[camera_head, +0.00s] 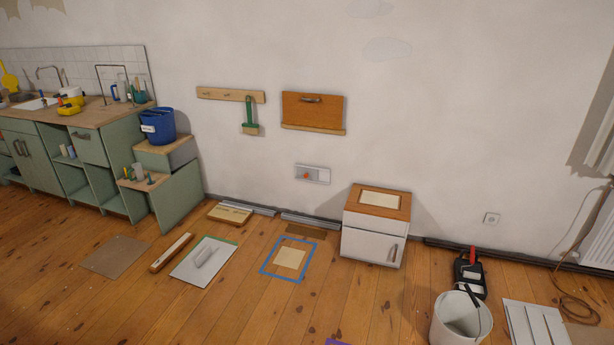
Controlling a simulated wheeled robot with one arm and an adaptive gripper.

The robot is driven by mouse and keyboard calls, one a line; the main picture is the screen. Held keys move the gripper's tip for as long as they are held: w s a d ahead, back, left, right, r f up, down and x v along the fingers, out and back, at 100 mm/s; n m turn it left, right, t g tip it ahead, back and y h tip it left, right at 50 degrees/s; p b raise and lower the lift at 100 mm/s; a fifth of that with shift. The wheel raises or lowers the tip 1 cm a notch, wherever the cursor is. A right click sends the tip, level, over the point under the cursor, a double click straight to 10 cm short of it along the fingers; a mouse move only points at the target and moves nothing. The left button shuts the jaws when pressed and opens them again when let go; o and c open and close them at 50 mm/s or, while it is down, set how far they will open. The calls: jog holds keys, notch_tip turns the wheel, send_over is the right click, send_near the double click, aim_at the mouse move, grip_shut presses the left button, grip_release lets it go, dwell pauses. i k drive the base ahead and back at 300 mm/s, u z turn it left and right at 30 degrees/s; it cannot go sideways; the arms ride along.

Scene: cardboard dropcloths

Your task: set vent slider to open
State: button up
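The vent slider (306,175) is a small orange-red knob on a pale plate (320,175) fixed low on the white wall. The plate has a grey part to the right of the knob. The knob sits left of the plate's middle. I cannot tell from here whether this position is open or closed. My gripper is not in this view.
A white cabinet (371,246) with a wooden top stands right of and below the vent. A wooden flap panel (312,111) hangs above it. Boards, a blue taped square (264,269) and metal strips lie on the floor. A bucket (460,318) stands at the right front.

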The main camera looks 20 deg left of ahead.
aim_at(310, 174)
jog(key=u, duration=0.55)
jog(key=i, duration=1.45)
jog(key=u, duration=1)
jog(key=i, duration=2.45)
jog(key=u, duration=0.05)
